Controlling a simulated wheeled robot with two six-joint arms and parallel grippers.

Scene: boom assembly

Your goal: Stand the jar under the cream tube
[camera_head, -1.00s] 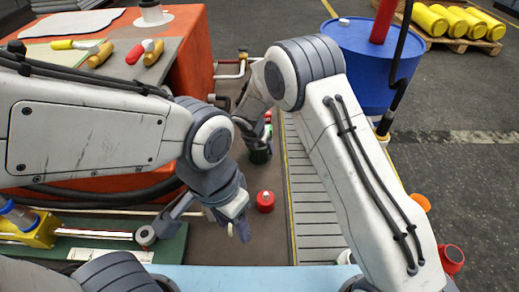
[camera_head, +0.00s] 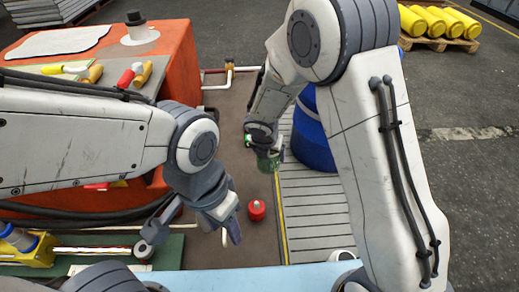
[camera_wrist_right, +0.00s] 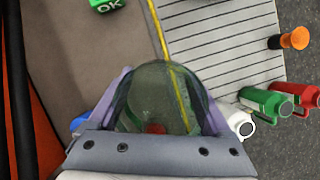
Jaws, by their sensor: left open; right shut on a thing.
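The jar (camera_head: 268,163) is translucent green and is held in my right gripper (camera_head: 263,145) above the brown floor strip, by the grey slatted strip. In the right wrist view the jar (camera_wrist_right: 150,95) sits between the two fingers of that gripper, which are shut on it. A pale pipe (camera_head: 216,87) with a bent end stands at the back, beyond my right gripper; I cannot tell if it is the cream tube. My left gripper (camera_head: 192,236) is open and empty, left of a small red canister (camera_head: 257,210).
A blue drum (camera_head: 315,145) stands behind my right arm. A green block marked OK (camera_wrist_right: 105,4) lies near the jar. Green (camera_wrist_right: 270,100) and red (camera_wrist_right: 295,92) bottles lie to the right. An orange bench (camera_head: 183,60) is at the left.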

